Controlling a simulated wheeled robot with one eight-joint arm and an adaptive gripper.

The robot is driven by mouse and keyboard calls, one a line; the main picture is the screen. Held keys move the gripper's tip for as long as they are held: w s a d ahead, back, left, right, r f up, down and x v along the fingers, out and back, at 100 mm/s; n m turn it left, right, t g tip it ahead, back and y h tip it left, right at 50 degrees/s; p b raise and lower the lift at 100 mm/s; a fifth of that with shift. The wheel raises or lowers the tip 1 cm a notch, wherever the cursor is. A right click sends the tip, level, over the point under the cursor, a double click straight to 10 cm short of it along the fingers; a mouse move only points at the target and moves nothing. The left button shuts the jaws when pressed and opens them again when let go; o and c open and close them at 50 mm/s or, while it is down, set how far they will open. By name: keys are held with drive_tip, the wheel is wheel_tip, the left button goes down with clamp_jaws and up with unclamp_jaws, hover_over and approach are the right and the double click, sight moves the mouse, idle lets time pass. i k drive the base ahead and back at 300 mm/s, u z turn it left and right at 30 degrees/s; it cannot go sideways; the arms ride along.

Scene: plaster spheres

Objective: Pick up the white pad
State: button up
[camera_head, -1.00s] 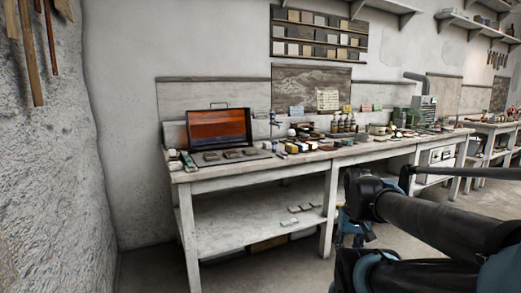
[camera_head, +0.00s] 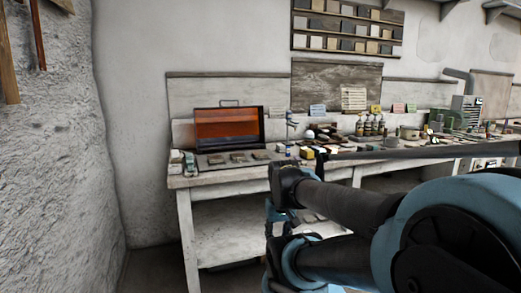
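I cannot tell for sure which item is the white pad. A small pale block (camera_head: 176,157) stands near the left end of the worktable (camera_head: 225,180), and a greenish one (camera_head: 189,161) stands beside it. A small white item (camera_head: 310,134) lies farther right among other small things. All are small and lack detail in this view. My arm crosses the lower right and hides part of the table front and lower shelf. I cannot make out my gripper's fingers anywhere in the view.
An open case with an orange-brown lid (camera_head: 227,128) stands on the table's left part, with several grey pieces in front. Bottles (camera_head: 368,126) and a grey-green machine (camera_head: 466,110) stand farther right. A rough wall (camera_head: 55,150) borders the left. A shelf (camera_head: 225,240) lies below the tabletop.

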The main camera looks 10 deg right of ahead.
sight(280, 148)
drive_tip(key=z, duration=0.3)
drive_tip(key=i, duration=0.9)
drive_tip(key=z, duration=0.55)
